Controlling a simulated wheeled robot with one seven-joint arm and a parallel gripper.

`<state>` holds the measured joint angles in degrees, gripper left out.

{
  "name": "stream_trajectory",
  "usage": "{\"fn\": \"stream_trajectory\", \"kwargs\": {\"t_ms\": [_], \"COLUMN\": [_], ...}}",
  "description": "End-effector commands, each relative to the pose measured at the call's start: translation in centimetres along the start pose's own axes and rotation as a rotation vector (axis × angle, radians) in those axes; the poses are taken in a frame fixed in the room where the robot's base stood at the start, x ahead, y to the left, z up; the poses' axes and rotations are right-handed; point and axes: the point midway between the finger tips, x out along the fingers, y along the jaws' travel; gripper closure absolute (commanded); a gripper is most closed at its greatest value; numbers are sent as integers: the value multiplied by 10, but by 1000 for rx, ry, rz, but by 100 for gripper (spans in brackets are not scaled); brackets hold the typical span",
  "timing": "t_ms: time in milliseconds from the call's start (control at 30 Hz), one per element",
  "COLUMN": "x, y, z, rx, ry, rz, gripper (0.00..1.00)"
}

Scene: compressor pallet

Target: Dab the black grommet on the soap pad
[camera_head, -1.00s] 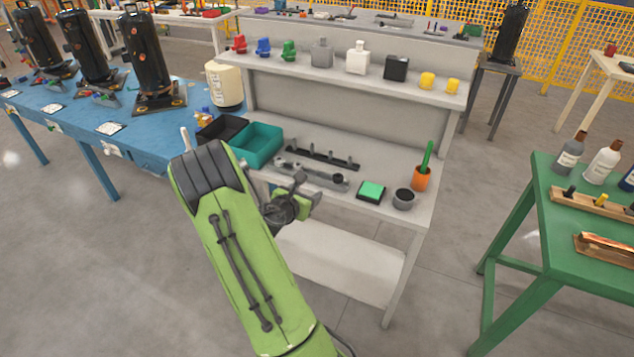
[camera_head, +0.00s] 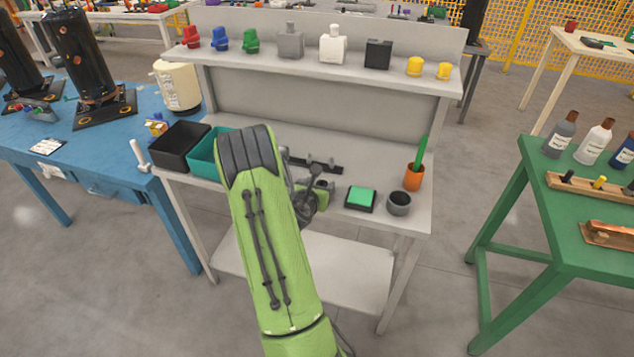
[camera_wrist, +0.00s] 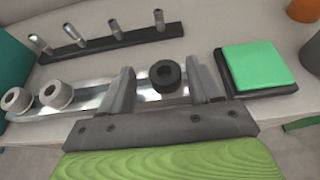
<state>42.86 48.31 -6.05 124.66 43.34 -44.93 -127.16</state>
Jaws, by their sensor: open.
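The black grommet (camera_wrist: 165,76) is a dark ring at the right end of a metal rail (camera_wrist: 97,104) in the wrist view. My gripper (camera_wrist: 160,90) is open, with one finger to the left of the grommet and one to its right; I cannot tell whether either touches it. The soap pad (camera_wrist: 258,67) is a green square in a black tray just right of the right finger. In the head view the soap pad (camera_head: 361,198) lies on the grey bench, right of my gripper (camera_head: 318,192). My arm hides much of the rail there.
Two pale grommets (camera_wrist: 56,94) sit further left on the rail. A black bar with several pegs (camera_wrist: 110,40) lies behind it. A grey cup (camera_head: 399,203) and an orange holder (camera_head: 414,177) stand right of the pad. Teal (camera_head: 202,158) and black bins are at left.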

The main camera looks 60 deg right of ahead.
Motion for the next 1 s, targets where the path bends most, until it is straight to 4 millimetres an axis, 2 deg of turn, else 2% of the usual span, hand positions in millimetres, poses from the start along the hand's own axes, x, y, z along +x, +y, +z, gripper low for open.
{"fn": "stream_trajectory", "kwargs": {"t_ms": [167,500,533,767,867,1000], "x": [-1,-1,-1,-2,-10,-25], "y": [0,0,0,0,0,0], "z": [1,1,1,6,24,61], "rx": [0,0,0,1,1,2], "ry": [0,0,0,-1,-4,-5], "rz": [0,0,0,-1,-1,0], "gripper": [39,91,93,93,93,93]}}
